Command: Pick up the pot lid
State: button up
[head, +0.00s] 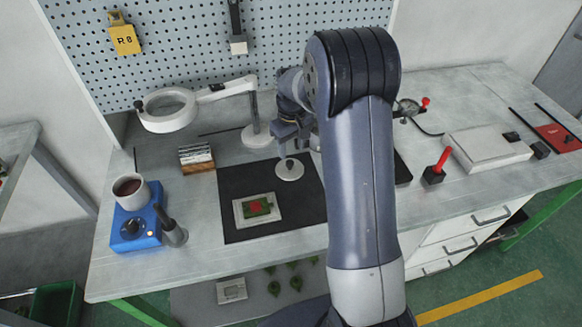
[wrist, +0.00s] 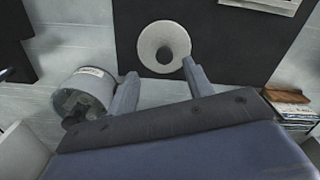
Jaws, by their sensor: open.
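The pot lid, a pale round disc with a small knob in its middle (head: 289,170), lies on the black mat (head: 237,188) near its back right edge. The lid also shows in the wrist view (wrist: 164,47), just beyond and between my fingertips. My gripper (head: 287,147) is open and empty, just behind the lid in the head view. In the wrist view my two fingers (wrist: 160,82) stand apart, with the right fingertip close to the lid's rim. I cannot tell the gripper's exact height over the mat.
A white plate with a green and red piece (head: 257,208) lies on the mat. The magnifier lamp (head: 256,136) stands behind, left of my gripper. A grey round container (wrist: 83,98) stands close to my left finger.

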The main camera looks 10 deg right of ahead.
aim_at(290, 162)
jog(key=f, duration=0.3)
jog(key=f+p, duration=0.1)
jog(key=f, duration=0.1)
jog(key=shift+a+f, duration=0.1)
jog(key=shift+a, duration=0.2)
grip_shut()
